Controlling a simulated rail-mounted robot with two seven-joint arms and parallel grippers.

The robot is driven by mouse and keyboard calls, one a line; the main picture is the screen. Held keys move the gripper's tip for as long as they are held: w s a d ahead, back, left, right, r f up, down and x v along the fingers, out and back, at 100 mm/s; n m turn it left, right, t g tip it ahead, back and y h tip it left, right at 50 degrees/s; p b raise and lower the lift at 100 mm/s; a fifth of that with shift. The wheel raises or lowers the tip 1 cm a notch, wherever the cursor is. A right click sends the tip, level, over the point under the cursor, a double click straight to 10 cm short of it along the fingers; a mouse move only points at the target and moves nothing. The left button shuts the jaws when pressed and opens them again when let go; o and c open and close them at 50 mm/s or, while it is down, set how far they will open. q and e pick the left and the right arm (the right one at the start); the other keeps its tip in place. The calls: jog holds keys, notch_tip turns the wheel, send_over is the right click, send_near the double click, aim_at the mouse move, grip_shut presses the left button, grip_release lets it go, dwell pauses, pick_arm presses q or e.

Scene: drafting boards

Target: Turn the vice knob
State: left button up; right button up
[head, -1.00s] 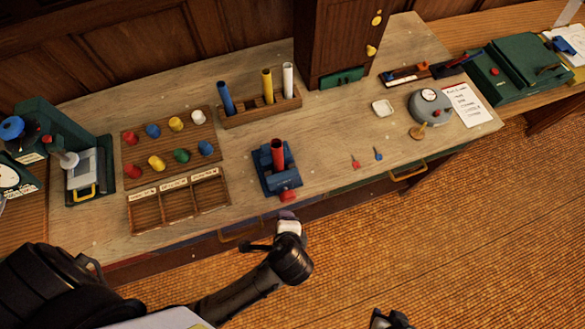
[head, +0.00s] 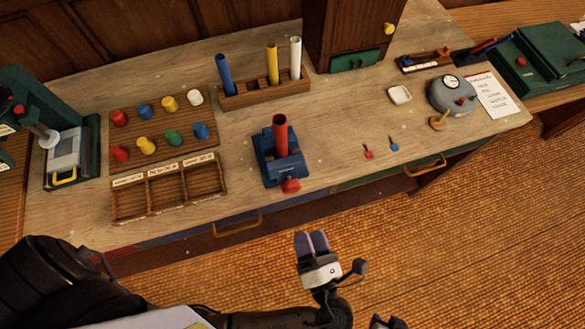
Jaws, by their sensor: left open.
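The blue vice (head: 270,172) stands near the front edge of the desk, with a red tube (head: 281,135) upright in it. Its red knob (head: 291,186) sticks out at the front, toward me. My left gripper (head: 311,240) is open and empty, with its fingers pointing toward the desk. It is in front of the desk edge, below and slightly right of the knob in the picture, and apart from it. A dark piece at the bottom edge looks like the tip of my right gripper (head: 388,322); most of it is out of frame.
Left of the vice are a sorting tray (head: 172,192) and a board of coloured pegs (head: 182,127). A tube rack (head: 245,97) stands behind. A red and a blue small key-like piece (head: 393,144) lie to the right. Drawer handles (head: 237,224) project from the desk front.

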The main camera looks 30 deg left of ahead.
aim_at(294, 191)
pick_arm(q)
jog(key=b+x, duration=0.2)
jog(key=x, duration=1)
jog(key=shift+a+r, duration=0.1)
jog(key=shift+r, duration=0.05)
jog(key=shift+w+a, duration=0.5)
jog(key=shift+a, duration=0.05)
